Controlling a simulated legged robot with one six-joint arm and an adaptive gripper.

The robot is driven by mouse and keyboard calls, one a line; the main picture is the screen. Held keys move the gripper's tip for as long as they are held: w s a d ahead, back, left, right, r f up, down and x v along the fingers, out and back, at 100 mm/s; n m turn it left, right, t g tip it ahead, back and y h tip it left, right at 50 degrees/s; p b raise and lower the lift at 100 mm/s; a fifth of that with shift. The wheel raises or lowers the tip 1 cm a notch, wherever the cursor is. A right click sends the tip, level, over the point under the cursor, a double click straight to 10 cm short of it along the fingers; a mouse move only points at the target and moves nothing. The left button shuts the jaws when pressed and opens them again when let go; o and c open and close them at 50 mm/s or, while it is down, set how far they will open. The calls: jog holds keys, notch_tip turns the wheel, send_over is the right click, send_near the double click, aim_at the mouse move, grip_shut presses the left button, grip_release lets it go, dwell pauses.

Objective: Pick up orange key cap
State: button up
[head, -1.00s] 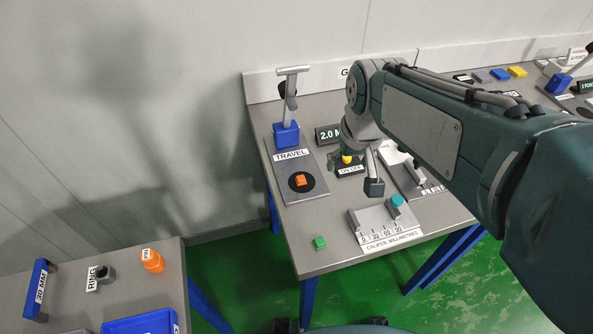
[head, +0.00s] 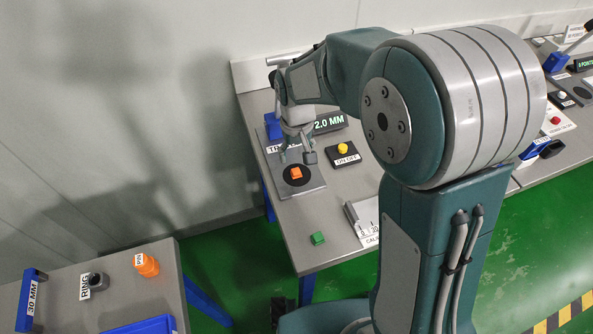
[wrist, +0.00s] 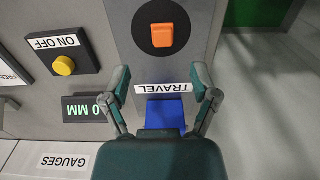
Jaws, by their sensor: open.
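The orange key cap (head: 296,173) sits on a round black pad (head: 304,180) on the grey plate of the TRAVEL gauge. In the wrist view the orange cap (wrist: 162,35) shows at the top middle on its black disc, beyond my fingertips. My gripper (head: 297,157) is just behind and above the cap in the head view. In the wrist view my gripper (wrist: 162,80) has its fingers spread wide, with the TRAVEL label (wrist: 163,88) between them. It is empty and apart from the cap.
The blue block (wrist: 166,113) of the gauge stand is close to my fingers. The ON OFF box with its yellow button (head: 342,149) is to the right, below the 2.0 MM display (head: 329,122).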

aim_at(296, 172)
jog(key=f, duration=0.3)
jog(key=s+f, duration=0.1)
jog(key=f, duration=0.1)
jog(key=shift+f, duration=0.3)
jog(key=c, duration=0.8)
jog(key=shift+c, duration=0.4)
